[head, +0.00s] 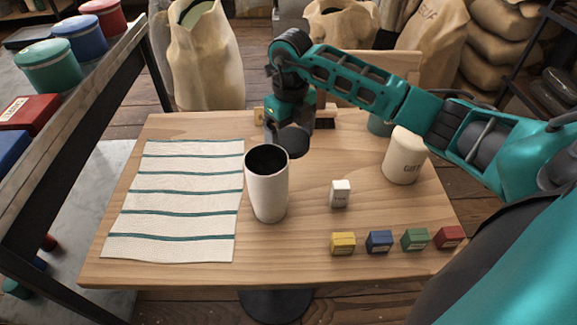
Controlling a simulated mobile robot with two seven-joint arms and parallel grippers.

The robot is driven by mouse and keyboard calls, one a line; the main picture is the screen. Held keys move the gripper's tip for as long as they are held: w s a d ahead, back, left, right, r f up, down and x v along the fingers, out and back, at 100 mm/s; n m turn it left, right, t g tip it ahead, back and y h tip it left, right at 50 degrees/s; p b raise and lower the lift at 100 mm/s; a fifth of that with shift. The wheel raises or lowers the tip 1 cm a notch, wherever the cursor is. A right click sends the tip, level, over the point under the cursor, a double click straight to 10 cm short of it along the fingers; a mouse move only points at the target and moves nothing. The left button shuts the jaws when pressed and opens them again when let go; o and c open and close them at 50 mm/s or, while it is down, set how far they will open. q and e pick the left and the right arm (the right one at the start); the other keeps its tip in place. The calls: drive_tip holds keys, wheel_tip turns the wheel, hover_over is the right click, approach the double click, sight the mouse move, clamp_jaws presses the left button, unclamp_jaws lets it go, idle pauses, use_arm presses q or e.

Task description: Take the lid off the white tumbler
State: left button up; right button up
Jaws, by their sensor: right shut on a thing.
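The white tumbler (267,195) stands upright on the wooden table (300,275), just right of the striped cloth. Its top is open and its dark inside shows. My right gripper (283,128) is behind the tumbler, pointing down, and is shut on the dark round lid (292,144). The lid is apart from the tumbler's rim, beyond it and slightly to the right. The fingertips are partly hidden. My left gripper is not in view.
A striped cloth (190,200) covers the table's left part. A white box (340,194) and several small coloured boxes (379,241) stand to the right. A cream canister (404,158) and a teal container (380,125) are at the back right, near my arm.

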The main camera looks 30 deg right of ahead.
sight(290, 174)
wheel_tip(290, 174, down, 10)
drive_tip(key=shift+b, duration=0.4)
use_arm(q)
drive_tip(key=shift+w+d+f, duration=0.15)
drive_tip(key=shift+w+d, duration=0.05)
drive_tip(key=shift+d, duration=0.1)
use_arm(e)
drive_tip(key=o, duration=0.7)
drive_tip(key=shift+f, duration=0.1)
drive_tip(key=shift+o, duration=0.7)
